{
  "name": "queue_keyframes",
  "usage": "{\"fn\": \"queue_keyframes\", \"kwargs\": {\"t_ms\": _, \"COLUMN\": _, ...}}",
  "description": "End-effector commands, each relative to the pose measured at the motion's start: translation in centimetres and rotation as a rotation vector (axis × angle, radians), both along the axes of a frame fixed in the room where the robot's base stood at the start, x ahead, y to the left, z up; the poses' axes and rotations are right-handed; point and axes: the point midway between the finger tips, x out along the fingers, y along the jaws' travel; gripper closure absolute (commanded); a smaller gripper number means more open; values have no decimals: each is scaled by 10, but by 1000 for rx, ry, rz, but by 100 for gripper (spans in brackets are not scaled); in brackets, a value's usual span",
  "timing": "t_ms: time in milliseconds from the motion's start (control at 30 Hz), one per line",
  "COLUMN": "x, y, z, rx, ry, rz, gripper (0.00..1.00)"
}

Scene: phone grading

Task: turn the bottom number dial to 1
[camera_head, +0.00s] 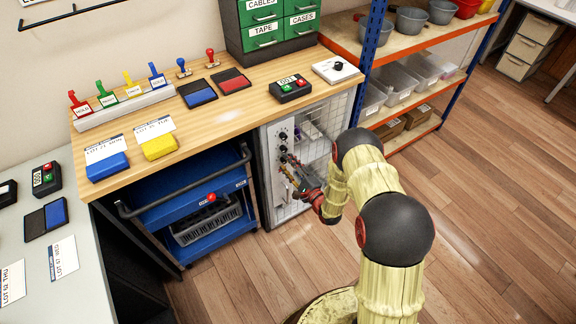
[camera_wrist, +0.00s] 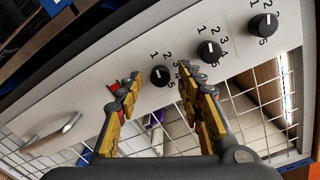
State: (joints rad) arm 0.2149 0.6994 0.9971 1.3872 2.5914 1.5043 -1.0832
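The bottom number dial (camera_wrist: 160,76) is a small round black knob on a white panel strip, the one nearest the metal handle in the wrist view. The numbers 1 and 2 show beside it; my right finger covers some of the others. Its pointer setting is too small to read. My gripper (camera_wrist: 158,80) is open, with one yellow fingertip on each side of this dial in the picture. I cannot tell whether the fingertips touch it. In the head view, my gripper (camera_head: 299,184) is at the cabinet front, low on the dial strip.
Two more dials, the middle one (camera_wrist: 209,50) and the top one (camera_wrist: 262,24), sit along the same strip. A metal handle (camera_wrist: 52,135) and a wire mesh door (camera_wrist: 255,95) are close by. A blue cart (camera_head: 165,215) stands left of the cabinet; the wooden floor (camera_head: 490,200) right is clear.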

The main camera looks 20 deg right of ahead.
Motion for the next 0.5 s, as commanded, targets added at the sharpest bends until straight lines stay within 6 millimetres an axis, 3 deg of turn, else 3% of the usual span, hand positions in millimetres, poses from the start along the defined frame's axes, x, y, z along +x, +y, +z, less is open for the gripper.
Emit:
{"fn": "queue_keyframes", "kwargs": {"t_ms": 267, "x": -2, "y": -1, "z": 0, "rx": 0, "ry": 0, "rz": -1, "gripper": 62}}
{"fn": "queue_keyframes", "kwargs": {"t_ms": 500, "x": -30, "y": -12, "z": 0, "rx": 1, "ry": 2, "rz": -4, "gripper": 62}}
